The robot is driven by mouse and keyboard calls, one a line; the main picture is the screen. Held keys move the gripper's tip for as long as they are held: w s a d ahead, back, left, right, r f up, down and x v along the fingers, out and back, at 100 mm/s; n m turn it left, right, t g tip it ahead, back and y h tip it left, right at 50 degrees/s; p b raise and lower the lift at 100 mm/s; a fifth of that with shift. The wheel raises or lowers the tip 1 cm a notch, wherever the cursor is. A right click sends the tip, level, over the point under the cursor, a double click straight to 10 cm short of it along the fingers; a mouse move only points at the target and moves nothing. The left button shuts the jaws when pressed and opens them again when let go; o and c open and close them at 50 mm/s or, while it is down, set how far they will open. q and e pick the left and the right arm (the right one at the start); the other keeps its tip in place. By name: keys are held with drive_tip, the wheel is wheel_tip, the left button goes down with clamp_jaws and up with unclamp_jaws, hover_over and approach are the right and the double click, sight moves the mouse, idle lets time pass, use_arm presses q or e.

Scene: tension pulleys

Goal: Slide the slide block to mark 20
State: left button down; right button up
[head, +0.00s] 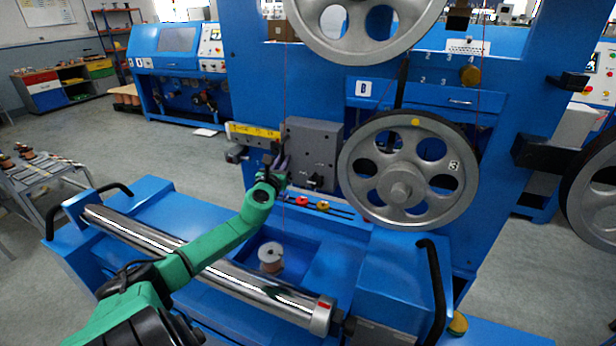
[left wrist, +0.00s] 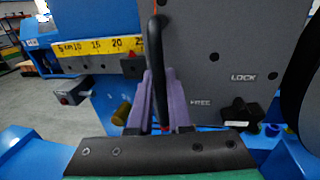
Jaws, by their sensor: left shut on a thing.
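The slide block (left wrist: 132,68) shows in the left wrist view as a small dark block with a red mark on top, just under the yellow scale (left wrist: 92,48). Its red mark lies near the scale's right end, around or just past 20; the exact reading is hard to tell. My left gripper (left wrist: 157,122) has its purple fingers shut on an upright black handle (left wrist: 156,60), which appears to belong to the slide block. In the head view my left gripper (head: 278,166) is just below the scale (head: 253,131). My right gripper is not in view.
A grey plate (left wrist: 215,45) marked LOCK and FREE stands right of the fingers, with a black knob (left wrist: 240,112) low on it. A large spoked pulley (head: 405,170) stands right of the plate. A shiny roller (head: 210,262) lies under my left arm.

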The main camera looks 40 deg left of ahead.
use_arm(q)
drive_tip(key=a, duration=0.1)
drive_tip(key=s+a, duration=0.1)
drive_tip(key=a, duration=0.1)
drive_tip(key=shift+a+b, duration=0.1)
drive_tip(key=shift+b, duration=0.2)
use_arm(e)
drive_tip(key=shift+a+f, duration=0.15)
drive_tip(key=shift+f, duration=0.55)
use_arm(q)
drive_tip(key=c, duration=0.8)
unclamp_jaws()
drive_tip(key=shift+c, duration=0.2)
drive_tip(key=shift+d, duration=0.2)
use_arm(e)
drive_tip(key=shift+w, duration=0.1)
use_arm(q)
drive_tip(key=v, duration=1.4)
drive_tip(key=shift+s+p, duration=0.3)
drive_tip(key=shift+p, duration=0.1)
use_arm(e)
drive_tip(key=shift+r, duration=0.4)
